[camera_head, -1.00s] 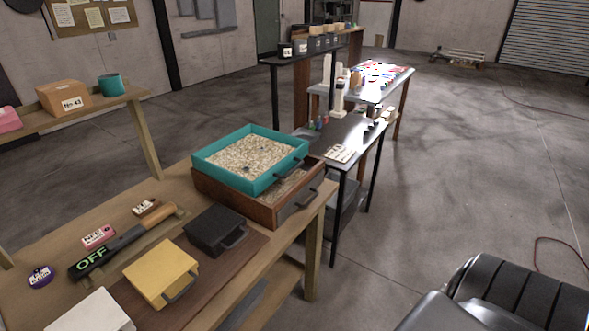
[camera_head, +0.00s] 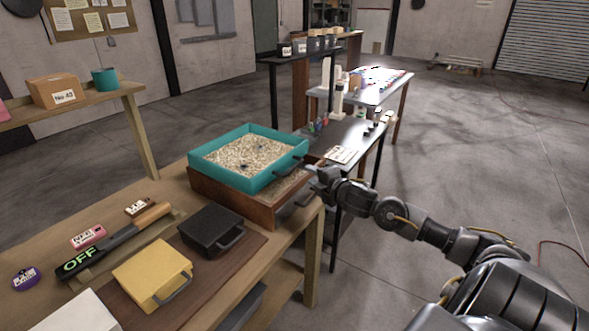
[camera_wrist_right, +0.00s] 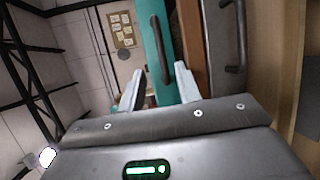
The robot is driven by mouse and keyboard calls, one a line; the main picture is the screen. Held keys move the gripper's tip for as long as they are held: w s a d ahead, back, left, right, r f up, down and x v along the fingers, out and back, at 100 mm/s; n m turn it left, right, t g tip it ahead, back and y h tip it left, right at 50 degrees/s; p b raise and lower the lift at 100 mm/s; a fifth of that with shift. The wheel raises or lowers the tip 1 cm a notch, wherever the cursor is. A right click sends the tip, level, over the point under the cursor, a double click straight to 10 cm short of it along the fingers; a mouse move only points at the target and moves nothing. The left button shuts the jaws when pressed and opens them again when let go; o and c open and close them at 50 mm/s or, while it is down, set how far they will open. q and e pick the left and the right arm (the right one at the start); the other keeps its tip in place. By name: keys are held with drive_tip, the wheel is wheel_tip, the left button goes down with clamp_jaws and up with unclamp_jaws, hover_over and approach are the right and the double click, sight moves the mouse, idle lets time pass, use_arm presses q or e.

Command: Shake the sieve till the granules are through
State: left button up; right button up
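The sieve (camera_head: 268,181) is a teal square tray filled with pale granules (camera_head: 245,155), with a few dark bits on top. It sits on a brown wooden box (camera_head: 232,203). A dark handle (camera_head: 288,165) is on its right-facing side. My right gripper (camera_head: 318,180) is beside the box's right side, close to the sieve's handle. In the right wrist view its fingers (camera_wrist_right: 160,82) are apart, with the teal wall (camera_wrist_right: 151,35) and dark handle (camera_wrist_right: 161,45) ahead, and nothing is visibly held. My left gripper is out of view.
A dark table (camera_head: 350,135) stands behind my right gripper. The floor to the right is clear.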

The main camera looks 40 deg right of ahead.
sight(295, 168)
drive_tip(key=p+x, duration=0.2)
drive_tip(key=x, duration=0.9)
drive_tip(key=shift+s+f, duration=0.1)
clamp_jaws()
